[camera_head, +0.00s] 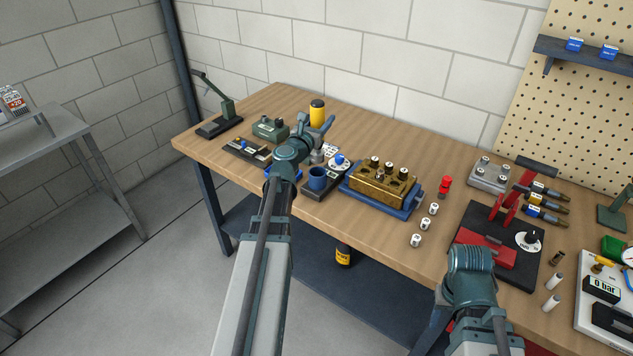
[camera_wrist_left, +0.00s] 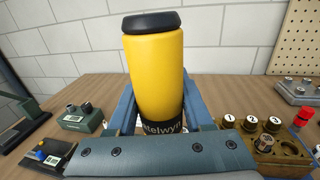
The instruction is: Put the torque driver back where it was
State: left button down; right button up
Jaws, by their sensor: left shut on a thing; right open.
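My left gripper (camera_head: 322,132) is shut on a yellow cylinder with a black top, apparently the torque driver (camera_head: 317,112), over the rear left of the bench. In the left wrist view the torque driver (camera_wrist_left: 155,70) stands roughly upright between the two blue fingers. A dark band with white lettering shows low on it. Its lower end is hidden by the gripper, so I cannot tell whether it touches anything below. My right gripper (camera_head: 469,260) is open at the bench's front edge, low in the head view; its fingertips are not clearly visible.
Several white caps (camera_head: 425,223) and a red-and-black fixture (camera_head: 490,252) lie further right. The back strip of the bench is mostly clear.

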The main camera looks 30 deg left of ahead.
pick_arm(q)
jog(key=shift+w+f+b, duration=0.1)
jog(key=shift+f+b, duration=0.25)
notch_tip(320, 180, down, 10)
jog(key=b, duration=0.9)
jog(key=shift+r, duration=0.25)
jog(key=shift+b, duration=0.3)
jog(key=shift+f, duration=0.2)
jog(key=shift+c, duration=1.5)
grip_release()
jog(key=shift+r, duration=0.1)
